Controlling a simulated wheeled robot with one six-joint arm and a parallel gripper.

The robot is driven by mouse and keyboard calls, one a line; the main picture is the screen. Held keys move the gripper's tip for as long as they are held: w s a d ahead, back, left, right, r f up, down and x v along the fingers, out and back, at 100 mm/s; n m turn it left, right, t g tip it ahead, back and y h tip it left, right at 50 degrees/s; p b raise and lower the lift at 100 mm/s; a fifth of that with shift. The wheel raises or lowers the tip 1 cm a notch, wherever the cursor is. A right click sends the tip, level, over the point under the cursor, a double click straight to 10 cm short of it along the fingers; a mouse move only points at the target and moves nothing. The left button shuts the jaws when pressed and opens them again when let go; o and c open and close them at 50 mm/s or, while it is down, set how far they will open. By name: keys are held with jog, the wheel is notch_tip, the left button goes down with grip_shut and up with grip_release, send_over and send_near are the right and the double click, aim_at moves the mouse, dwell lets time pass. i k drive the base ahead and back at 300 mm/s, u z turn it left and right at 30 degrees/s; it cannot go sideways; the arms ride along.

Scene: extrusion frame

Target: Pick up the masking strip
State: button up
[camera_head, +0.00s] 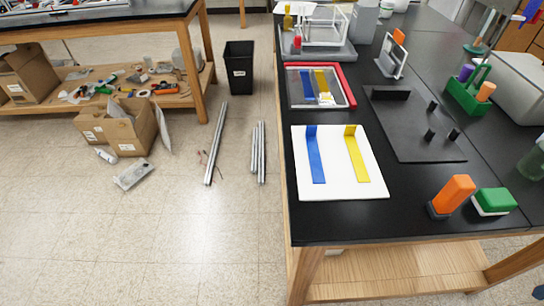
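A white board (335,185) lies flat on the near part of the black table at the right. A long blue strip (315,158) and a long yellow strip (356,158) lie along it side by side and apart, each with a wider bent end at the back. A red-edged tray (346,84) behind the board holds a shorter blue strip (307,84), a shorter yellow strip (322,80) and a small white item. I cannot tell which of these is the masking strip. My gripper is not in view.
The black table (400,212) also holds an orange block (453,194), a green-and-white block (493,201), a dark plate (412,128) with pegs and a green caddy (470,92). Metal bars (216,145), a black bin (239,66) and a cardboard box (117,127) are on the floor.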

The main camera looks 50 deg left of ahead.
aim_at(316, 167)
jog(key=z, duration=0.25)
jog(key=k, duration=1.1)
jog(key=u, duration=1.25)
jog(key=i, duration=1)
